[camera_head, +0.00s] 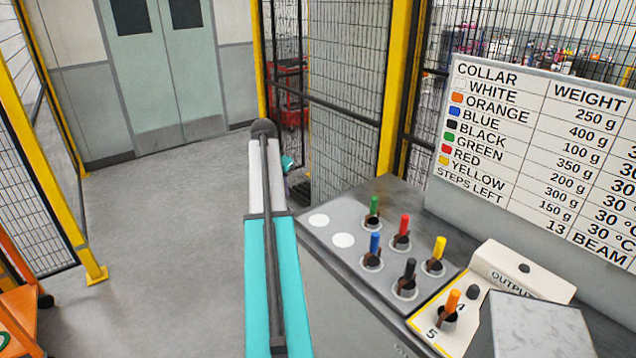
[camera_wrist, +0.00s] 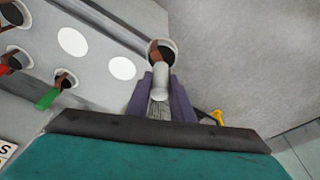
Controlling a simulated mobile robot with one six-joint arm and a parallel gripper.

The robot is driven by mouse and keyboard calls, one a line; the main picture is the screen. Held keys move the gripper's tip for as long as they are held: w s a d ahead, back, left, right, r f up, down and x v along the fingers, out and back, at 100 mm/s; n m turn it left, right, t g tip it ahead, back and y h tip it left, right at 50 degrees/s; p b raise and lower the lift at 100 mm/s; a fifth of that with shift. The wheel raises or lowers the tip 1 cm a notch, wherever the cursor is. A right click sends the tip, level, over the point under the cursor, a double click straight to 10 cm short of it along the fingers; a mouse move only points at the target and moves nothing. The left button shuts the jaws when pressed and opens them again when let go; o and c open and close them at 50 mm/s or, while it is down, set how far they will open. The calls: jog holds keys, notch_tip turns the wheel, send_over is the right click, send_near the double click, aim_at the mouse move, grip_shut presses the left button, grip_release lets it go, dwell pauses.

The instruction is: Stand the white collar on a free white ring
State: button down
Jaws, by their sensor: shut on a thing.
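In the wrist view, my gripper (camera_wrist: 160,98) is shut on the white collar (camera_wrist: 161,77), with its purple fingers on both sides. The collar has a white post and a dark base with a brown piece. It is near the panel's edge, beside the rings; I cannot tell its height. Two free white rings lie flat on the grey panel, one farther (camera_head: 319,220) and one nearer (camera_head: 343,240) in the head view. Both show bare in the wrist view, at the left (camera_wrist: 72,40) and nearer the gripper (camera_wrist: 122,68). The head view hides the collar and gripper.
Green (camera_head: 374,205), blue (camera_head: 375,243), red (camera_head: 404,225), black (camera_head: 409,270) and yellow (camera_head: 439,247) collars stand on the panel beside the free rings. An orange collar (camera_head: 452,302) stands on the output unit. A weight board (camera_head: 540,150) rises behind. Open floor (camera_head: 180,240) lies left.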

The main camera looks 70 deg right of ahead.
jog(key=s+d+m, duration=0.3)
jog(key=s+d, duration=0.5)
jog(key=s, duration=0.3)
jog(key=shift+r+g+p, duration=0.3)
jog(key=shift+g, duration=0.1)
jog(key=shift+s+f+b, duration=0.15)
jog(key=shift+f+b, duration=0.6)
jog(key=shift+f, duration=1.25)
jog(key=shift+a+f+b, duration=0.1)
jog(key=shift+f+b, duration=0.25)
jog(key=shift+f, duration=0.55)
jog(key=c, duration=1.5)
grip_release()
